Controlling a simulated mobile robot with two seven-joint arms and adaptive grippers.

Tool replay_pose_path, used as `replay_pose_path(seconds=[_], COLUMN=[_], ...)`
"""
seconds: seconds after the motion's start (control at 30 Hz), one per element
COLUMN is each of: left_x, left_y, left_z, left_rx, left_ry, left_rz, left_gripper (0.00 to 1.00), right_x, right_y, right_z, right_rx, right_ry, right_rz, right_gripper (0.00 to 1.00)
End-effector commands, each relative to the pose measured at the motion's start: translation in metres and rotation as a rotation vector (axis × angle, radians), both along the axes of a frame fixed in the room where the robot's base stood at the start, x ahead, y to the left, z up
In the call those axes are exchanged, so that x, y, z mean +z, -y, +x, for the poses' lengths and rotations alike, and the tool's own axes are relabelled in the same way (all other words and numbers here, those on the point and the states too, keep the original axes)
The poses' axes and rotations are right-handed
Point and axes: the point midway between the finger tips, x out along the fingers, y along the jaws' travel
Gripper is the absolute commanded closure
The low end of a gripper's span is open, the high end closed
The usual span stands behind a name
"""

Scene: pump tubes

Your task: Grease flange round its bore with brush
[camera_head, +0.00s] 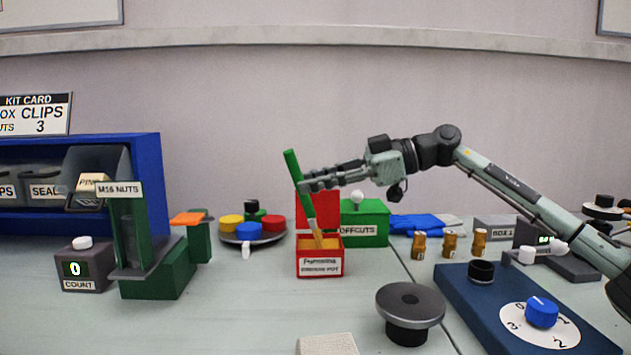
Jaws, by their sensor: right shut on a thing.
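The flange (378,303) is a dark grey round disc with a small bore in its top, standing on a dark base at the front middle. The brush (307,207) has a green handle and pale bristles. My right gripper (304,187) is shut on the brush handle and holds it tilted, top leaning left. The brush's lower end reaches into the open red grease pot (320,266), which holds yellowish grease. The pot's red lid stands up behind it. The brush is apart from the flange. My left gripper is not in view.
A green OFFCUTS box (377,230) stands right of the pot. A tray of coloured caps (252,229) and the M16 NUTS dispenser (120,222) are left. A blue dial board (468,318) is right of the flange, below my right arm. The bench between pot and flange is clear.

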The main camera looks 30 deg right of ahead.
Motion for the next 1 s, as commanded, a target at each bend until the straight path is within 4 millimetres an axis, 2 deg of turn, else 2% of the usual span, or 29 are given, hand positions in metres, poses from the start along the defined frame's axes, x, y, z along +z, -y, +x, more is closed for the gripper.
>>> replay_pose_path(seconds=[0.17, 0.5, 0.77, 1.0], left_x=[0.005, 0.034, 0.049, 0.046], left_y=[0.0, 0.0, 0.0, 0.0], left_z=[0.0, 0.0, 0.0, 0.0], left_rx=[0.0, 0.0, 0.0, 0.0], left_ry=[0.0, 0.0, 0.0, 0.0], left_rz=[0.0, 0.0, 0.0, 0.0], left_gripper=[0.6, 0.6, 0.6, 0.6], right_x=[0.003, 0.028, 0.049, 0.064], right_y=[0.0, 0.0, 0.0, 0.0], right_z=[0.0, 0.0, 0.0, 0.0], right_rx=[0.001, 0.0, 0.001, 0.002], right_ry=[-0.004, -0.002, 0.0, 0.002], right_rz=[-0.001, 0.0, 0.0, 0.0], right_gripper=[1.0, 1.0, 1.0, 1.0])
